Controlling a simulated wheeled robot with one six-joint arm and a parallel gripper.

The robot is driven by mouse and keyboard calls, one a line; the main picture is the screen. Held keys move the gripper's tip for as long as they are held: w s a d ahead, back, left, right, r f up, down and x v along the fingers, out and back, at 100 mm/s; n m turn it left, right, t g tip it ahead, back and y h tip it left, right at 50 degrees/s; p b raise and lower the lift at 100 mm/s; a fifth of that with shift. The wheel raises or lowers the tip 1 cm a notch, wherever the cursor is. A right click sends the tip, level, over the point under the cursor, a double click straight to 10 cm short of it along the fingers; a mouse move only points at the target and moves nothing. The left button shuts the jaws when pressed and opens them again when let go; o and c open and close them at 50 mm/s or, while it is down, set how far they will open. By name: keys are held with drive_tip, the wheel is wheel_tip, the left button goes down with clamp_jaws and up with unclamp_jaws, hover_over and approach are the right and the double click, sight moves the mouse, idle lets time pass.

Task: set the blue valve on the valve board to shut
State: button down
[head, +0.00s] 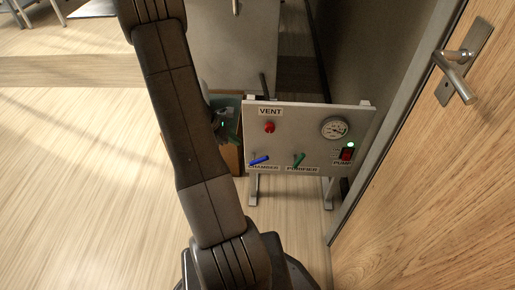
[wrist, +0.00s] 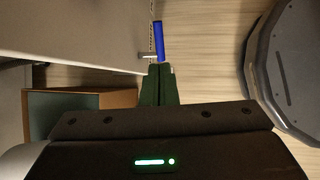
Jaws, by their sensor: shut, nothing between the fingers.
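The grey valve board (head: 312,120) stands upright on legs, right of the middle in the head view. The blue valve handle (head: 259,161) is at its lower left, above the CHAMBER label, lying nearly level with its right end slightly raised. In the wrist view the blue handle (wrist: 158,40) stands just beyond my fingertips; a small gap seems to separate them. My gripper (wrist: 160,66) has dark green fingers, shut together with nothing between them. In the head view my gripper (head: 231,129) is left of the board, partly hidden by my arm.
A green handle (head: 299,160) labelled PURIFIER is just right of the blue one. The board also has a red VENT knob (head: 269,127), a gauge (head: 334,128) and a PUMP switch (head: 346,153). A wooden box (wrist: 80,98) is beside the board. A door (head: 440,170) is at right.

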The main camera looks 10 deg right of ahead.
sight(265, 159)
drive_tip(key=b+x, duration=0.2)
drive_tip(key=x, duration=0.5)
drive_tip(key=b+x, duration=0.3)
drive_tip(key=x, duration=0.4)
drive_tip(key=shift+w, duration=0.2)
drive_tip(key=shift+d+f, duration=0.1)
drive_tip(key=shift+s+d+f+t+y+b, duration=0.15)
drive_tip(key=shift+d+y, duration=0.1)
drive_tip(key=shift+y, duration=0.25)
drive_tip(key=shift+s+d+t+y+b, duration=0.15)
drive_tip(key=shift+d+y, duration=0.15)
drive_tip(key=shift+y, duration=0.2)
drive_tip(key=shift+d+f+y, duration=0.2)
drive_tip(key=shift+d+y, duration=0.15)
drive_tip(key=shift+y, duration=0.65)
drive_tip(key=shift+s+d+f+t+b, duration=0.15)
drive_tip(key=shift+d+f+t+b, duration=0.15)
drive_tip(key=shift+d+f+b, duration=0.25)
